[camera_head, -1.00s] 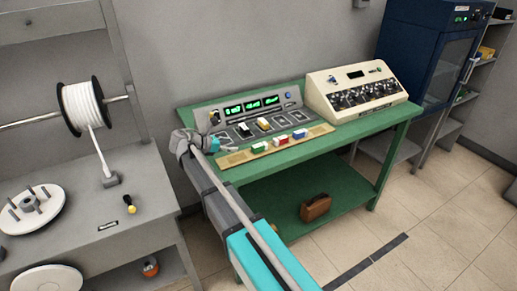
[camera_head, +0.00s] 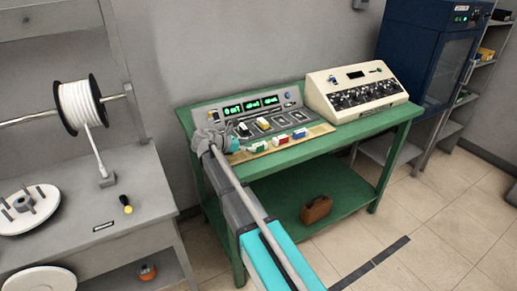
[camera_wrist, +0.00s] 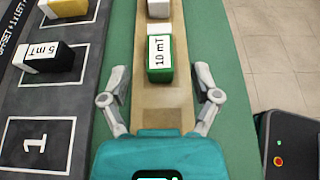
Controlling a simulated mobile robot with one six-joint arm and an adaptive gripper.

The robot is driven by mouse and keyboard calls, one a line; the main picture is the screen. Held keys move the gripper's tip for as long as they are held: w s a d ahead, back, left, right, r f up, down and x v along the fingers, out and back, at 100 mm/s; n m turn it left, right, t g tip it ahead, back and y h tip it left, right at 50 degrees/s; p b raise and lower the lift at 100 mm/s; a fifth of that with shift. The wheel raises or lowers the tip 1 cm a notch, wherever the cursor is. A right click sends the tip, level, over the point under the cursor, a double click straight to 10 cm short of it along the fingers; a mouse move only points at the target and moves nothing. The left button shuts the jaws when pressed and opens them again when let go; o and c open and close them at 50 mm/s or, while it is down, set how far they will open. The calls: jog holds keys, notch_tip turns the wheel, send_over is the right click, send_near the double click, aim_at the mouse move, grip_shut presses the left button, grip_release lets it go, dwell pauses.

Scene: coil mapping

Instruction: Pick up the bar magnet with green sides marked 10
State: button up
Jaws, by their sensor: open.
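The bar magnet with green sides (camera_wrist: 160,60) has a white top marked "10 mT". It lies on a narrow wooden tray (camera_wrist: 150,108) in the wrist view. In the head view, the magnet (camera_head: 257,147) is the leftmost of three on the tray, beside the red one (camera_head: 281,141). My gripper (camera_wrist: 160,84) is open and empty, its fingers spread wider than the tray. The magnet lies ahead of the palm, roughly centred between the fingers. In the head view, my gripper (camera_head: 236,143) is just left of the green magnet.
A blue-sided magnet (camera_head: 300,133) is farther right on the tray. The green table (camera_wrist: 228,125) is clear to the right.

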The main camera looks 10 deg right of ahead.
aim_at(257, 145)
jog(key=shift+b+x, duration=1)
jog(key=shift+x, duration=1.6)
grip_shut()
